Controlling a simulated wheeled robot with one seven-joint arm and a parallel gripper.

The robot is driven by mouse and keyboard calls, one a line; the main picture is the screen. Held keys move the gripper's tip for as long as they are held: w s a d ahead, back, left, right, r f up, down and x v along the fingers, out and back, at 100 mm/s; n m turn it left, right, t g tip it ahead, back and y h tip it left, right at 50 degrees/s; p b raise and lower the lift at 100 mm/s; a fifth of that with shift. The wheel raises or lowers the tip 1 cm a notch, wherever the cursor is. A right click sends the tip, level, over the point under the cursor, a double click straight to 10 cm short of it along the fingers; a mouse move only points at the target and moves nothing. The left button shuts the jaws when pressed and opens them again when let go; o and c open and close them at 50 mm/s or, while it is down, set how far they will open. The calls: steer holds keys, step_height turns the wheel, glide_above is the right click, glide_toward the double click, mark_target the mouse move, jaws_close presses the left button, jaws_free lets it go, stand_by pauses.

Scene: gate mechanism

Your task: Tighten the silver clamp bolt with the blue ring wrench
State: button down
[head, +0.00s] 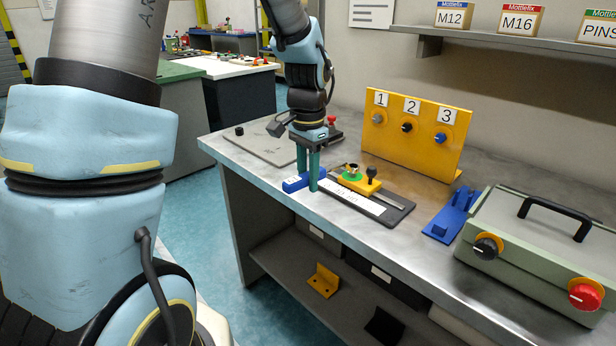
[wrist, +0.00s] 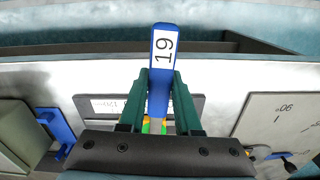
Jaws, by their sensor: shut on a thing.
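The blue ring wrench (head: 292,184) has a white label on its handle; in the wrist view the wrench (wrist: 162,65) reads 19. My gripper (head: 308,182) points down, and its two green fingers are closed on the wrench handle; the grip also shows in the wrist view (wrist: 160,90). The labelled end sticks out from the fingers toward the bench's front edge. A yellow clamp block (head: 360,184) with a green disc (head: 350,177) and a black knob stands just right of the gripper on a dark plate. Small metal shows above the disc; I cannot tell the silver bolt clearly. The wrench's ring end is hidden.
A yellow panel (head: 417,132) with knobs 1, 2 and 3 stands behind. A blue bracket (head: 452,215) and a green-grey box (head: 540,250) with a handle are to the right. A grey plate (head: 262,142) lies to the left. Bare bench lies between clamp and panel.

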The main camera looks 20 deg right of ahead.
steer(key=shift+r, duration=0.3)
step_height(320, 180, up, 5)
steer(key=p, duration=0.4)
steer(key=shift+p, duration=0.4)
steer(key=shift+f, duration=0.1)
